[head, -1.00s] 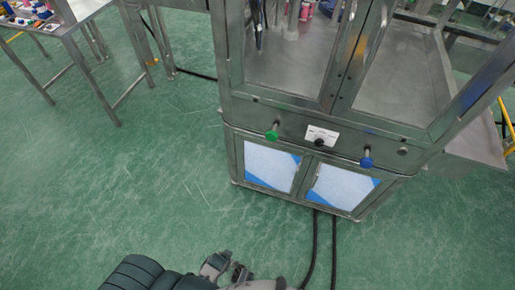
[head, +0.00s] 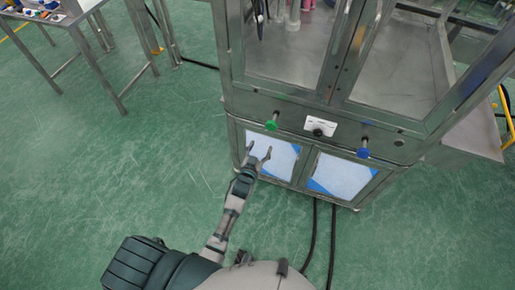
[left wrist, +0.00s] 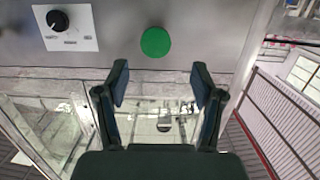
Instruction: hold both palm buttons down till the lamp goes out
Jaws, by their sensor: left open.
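The green palm button (head: 271,126) sticks out of the front panel of the steel cabinet, left of its middle. It also shows in the left wrist view (left wrist: 155,42). The blue palm button (head: 363,153) sticks out further right. My left gripper (head: 260,150) is open and empty, just below the green button in the head view. In the left wrist view its spread fingers (left wrist: 159,72) point up toward the green button, with a visible gap. My right gripper is not in view. I cannot make out a lit lamp.
A black knob on a white plate (head: 319,126) sits between the buttons. The cabinet (head: 290,115) has glass doors above and pale panels below. A steel table (head: 75,20) stands back left. Dark cables (head: 314,240) run along the green floor, which is clear at left.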

